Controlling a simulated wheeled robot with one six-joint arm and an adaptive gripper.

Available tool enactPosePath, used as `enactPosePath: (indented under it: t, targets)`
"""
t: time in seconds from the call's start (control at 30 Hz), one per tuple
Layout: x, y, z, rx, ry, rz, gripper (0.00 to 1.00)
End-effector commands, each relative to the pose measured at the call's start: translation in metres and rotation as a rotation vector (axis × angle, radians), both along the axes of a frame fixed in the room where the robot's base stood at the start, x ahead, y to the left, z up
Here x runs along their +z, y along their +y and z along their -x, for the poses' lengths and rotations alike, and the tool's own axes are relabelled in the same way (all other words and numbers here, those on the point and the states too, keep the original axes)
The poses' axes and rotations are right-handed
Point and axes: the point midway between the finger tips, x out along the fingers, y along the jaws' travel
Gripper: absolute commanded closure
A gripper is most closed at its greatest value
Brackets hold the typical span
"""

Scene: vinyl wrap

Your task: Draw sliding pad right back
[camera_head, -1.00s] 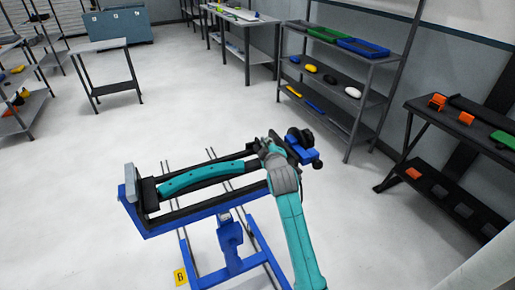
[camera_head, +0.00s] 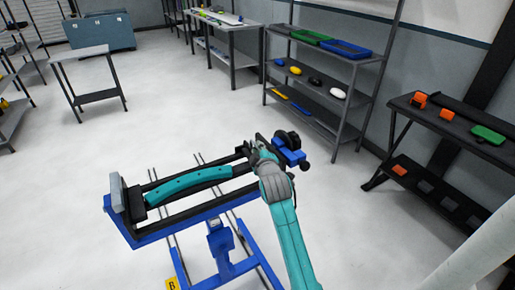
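A blue fixture (camera_head: 165,232) with black rails holds a curved teal part (camera_head: 188,184) lying lengthwise between them. At its left end stands a grey pad (camera_head: 117,192) with a black block beside it. At its right end is a blue unit (camera_head: 291,157) with a black knob-like piece on top; I take this to be the right sliding pad's end, but cannot tell the pad apart. My gripper (camera_head: 254,144) is at this right end, just left of the blue unit. Its fingers are small and partly hidden by my wrist, so contact and opening are unclear.
A shelf rack (camera_head: 325,93) with trays and small parts stands behind, and a dark bench (camera_head: 440,122) with orange and green items is at right. A small grey table (camera_head: 86,75) stands back left. Open floor (camera_head: 60,180) lies left of the fixture.

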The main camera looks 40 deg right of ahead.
Motion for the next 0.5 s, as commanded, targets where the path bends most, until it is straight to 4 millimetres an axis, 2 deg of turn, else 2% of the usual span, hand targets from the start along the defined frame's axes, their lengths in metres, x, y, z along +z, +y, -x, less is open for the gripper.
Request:
enactPosePath:
  t: [0.3, 0.5]
  targets:
    - [0.012, 0.035, 0.052, 0.001, 0.001, -0.001, 0.77]
    - [0.018, 0.049, 0.073, 0.001, 0.001, -0.001, 0.77]
